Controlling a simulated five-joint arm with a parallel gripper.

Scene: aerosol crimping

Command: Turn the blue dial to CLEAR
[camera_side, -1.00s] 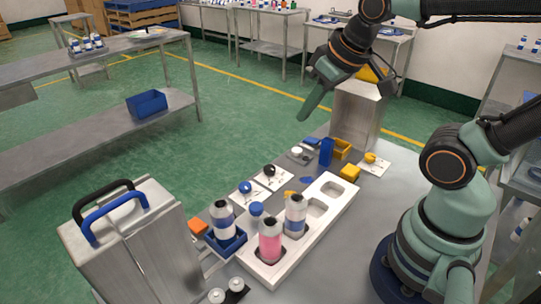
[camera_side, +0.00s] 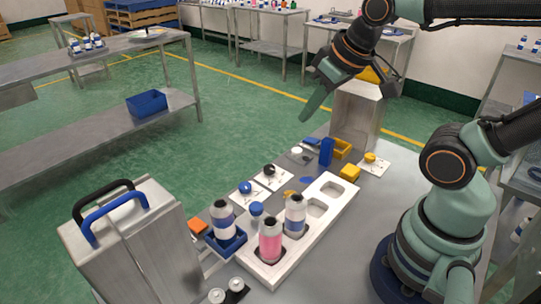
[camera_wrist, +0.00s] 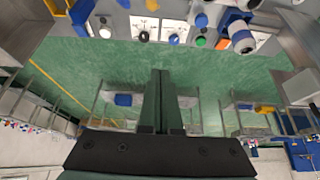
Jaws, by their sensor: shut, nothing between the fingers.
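The blue dial (camera_side: 246,187) sits on a white plate on the bench, between the black dial (camera_side: 269,170) and the blue tray with a bottle. In the wrist view the blue dial (camera_wrist: 174,39) is near the top, right of the black dial (camera_wrist: 144,36). Its pointer and the plate's lettering are too small to read. My gripper (camera_side: 304,116) is high above the bench's far side, beyond the row of dials and apart from them all. In the wrist view my gripper (camera_wrist: 161,72) has its two fingers together, with nothing between them.
A white rack (camera_side: 262,268) holds a pink bottle (camera_side: 270,242) and a blue-banded bottle (camera_side: 295,215). A blue tray (camera_side: 227,242) holds another bottle. A metal machine with handles (camera_side: 130,240) stands at left.

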